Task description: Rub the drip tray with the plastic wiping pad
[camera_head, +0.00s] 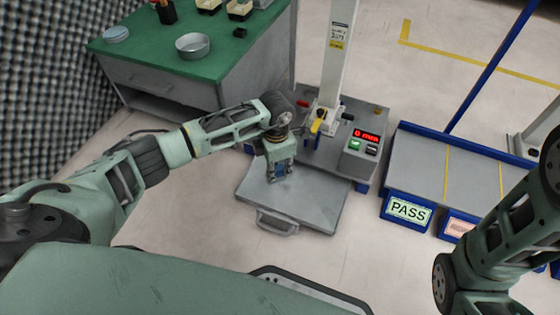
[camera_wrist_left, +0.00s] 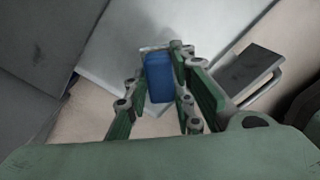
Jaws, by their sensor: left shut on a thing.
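The drip tray (camera_head: 312,205) is a flat grey plate with a handle at its front edge, in front of the test stand. My left gripper (camera_head: 280,173) is over the back left part of the tray, pointing down. It is shut on the blue wiping pad, which shows between the fingers in the left wrist view (camera_wrist_left: 158,78). In the head view the fingers hide most of the pad. I cannot tell whether the pad touches the tray. My right arm shows at the right edge, but its gripper is out of view.
The test stand (camera_head: 333,70) with a red display (camera_head: 366,136) rises behind the tray. A green-topped cabinet (camera_head: 140,45) with a round dish (camera_head: 193,46) stands at the back left. A blue-edged platform with a PASS sign (camera_head: 408,210) is to the right.

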